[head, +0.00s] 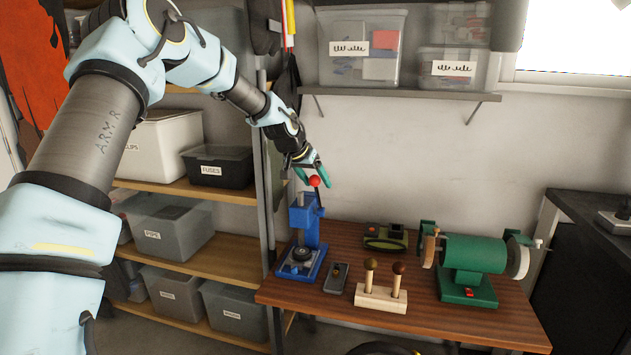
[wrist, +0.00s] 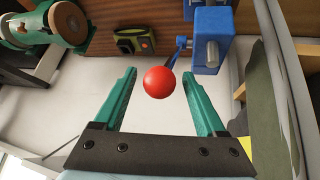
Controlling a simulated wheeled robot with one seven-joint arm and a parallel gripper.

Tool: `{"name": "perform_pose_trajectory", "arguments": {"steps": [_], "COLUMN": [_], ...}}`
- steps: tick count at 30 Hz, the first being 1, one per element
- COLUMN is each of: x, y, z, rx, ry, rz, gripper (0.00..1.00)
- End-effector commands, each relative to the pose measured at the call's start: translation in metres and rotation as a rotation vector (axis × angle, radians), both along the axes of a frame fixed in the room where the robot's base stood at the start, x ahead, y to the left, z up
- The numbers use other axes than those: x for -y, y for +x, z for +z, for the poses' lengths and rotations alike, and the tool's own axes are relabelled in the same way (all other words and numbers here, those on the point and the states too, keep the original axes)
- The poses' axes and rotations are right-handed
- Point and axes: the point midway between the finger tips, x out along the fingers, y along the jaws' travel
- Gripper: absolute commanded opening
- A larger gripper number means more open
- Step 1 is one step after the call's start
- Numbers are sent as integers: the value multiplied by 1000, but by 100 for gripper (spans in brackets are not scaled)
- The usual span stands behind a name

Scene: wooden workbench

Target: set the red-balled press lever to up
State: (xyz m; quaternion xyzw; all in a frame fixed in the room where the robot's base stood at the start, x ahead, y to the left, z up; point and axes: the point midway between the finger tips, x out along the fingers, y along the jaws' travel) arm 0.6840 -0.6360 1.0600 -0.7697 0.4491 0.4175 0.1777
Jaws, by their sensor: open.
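The blue press (head: 303,238) stands at the left end of the wooden workbench. Its lever ends in a red ball (head: 315,181), which sits at the top of the press, with the lever pointing up. My gripper (head: 312,178) is open at the red ball. In the wrist view the red ball (wrist: 159,82) lies between the two green fingers of my gripper (wrist: 158,88), with a gap on each side. The blue press head (wrist: 208,50) shows behind it, with the thin lever joining the ball to it.
A wooden block with two knobbed pegs (head: 381,297), a small grey box (head: 336,278) and a green device (head: 386,238) stand on the workbench (head: 420,315). A green bench grinder (head: 473,262) stands at the right. Shelves with bins (head: 173,232) stand at the left.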

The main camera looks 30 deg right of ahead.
Motion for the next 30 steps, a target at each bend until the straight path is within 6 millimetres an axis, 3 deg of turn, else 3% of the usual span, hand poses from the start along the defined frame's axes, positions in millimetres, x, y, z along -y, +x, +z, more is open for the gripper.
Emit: {"name": "perform_pose_trajectory", "arguments": {"steps": [8, 21, 30], "x": [-13, -54, -59], "y": [-5, -24, -27], "z": [17, 79, 87], "rx": [2, 3, 0], "ry": [-2, -2, 0], "rz": [2, 1, 0], "gripper": [73, 73, 73]}}
